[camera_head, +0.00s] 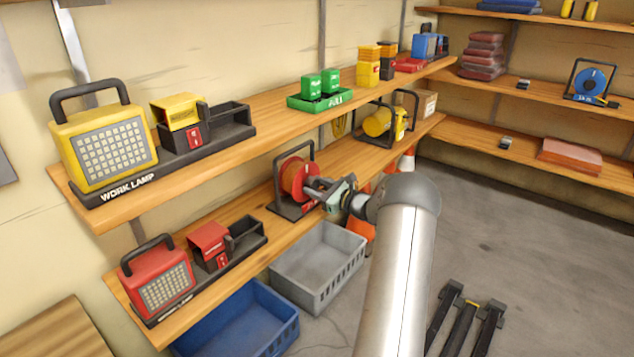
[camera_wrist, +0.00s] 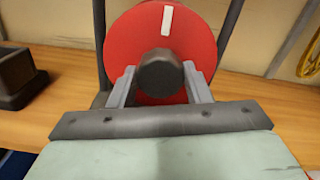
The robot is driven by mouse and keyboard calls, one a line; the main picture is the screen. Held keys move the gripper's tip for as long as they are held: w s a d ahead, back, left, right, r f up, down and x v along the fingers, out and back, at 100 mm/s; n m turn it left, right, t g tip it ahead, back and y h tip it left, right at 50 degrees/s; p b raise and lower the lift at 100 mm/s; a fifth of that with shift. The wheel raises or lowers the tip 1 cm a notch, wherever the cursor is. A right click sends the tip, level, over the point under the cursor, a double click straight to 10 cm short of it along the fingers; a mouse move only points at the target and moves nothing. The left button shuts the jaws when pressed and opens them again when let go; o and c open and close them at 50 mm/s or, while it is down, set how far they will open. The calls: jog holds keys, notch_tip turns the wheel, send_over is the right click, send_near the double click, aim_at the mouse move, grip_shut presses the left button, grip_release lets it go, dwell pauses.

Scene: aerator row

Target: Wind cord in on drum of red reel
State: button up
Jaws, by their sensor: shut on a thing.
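The red reel (camera_head: 297,178) stands in a black frame on the lower wooden shelf in the head view. In the wrist view its round red face (camera_wrist: 190,38) has a white mark at the top, slightly right of centre. A dark round knob (camera_wrist: 160,72) sticks out of the face toward me. My gripper (camera_head: 322,189) reaches the reel from the front right. In the wrist view my gripper (camera_wrist: 160,88) has one finger on each side of the knob and is shut on it. The cord cannot be made out.
A red lamp (camera_head: 158,280) and a black holder (camera_head: 243,236) stand left on the same shelf. A yellow reel (camera_head: 378,122) is farther right. A grey crate (camera_head: 318,265) and a blue crate (camera_head: 245,325) are below. The upper shelf (camera_head: 230,140) runs above the reel.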

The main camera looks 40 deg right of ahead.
jog(key=shift+m, duration=0.3)
jog(key=o, duration=1)
jog(key=p+v, duration=0.3)
jog(key=v, duration=1.4)
jog(key=shift+s, duration=0.2)
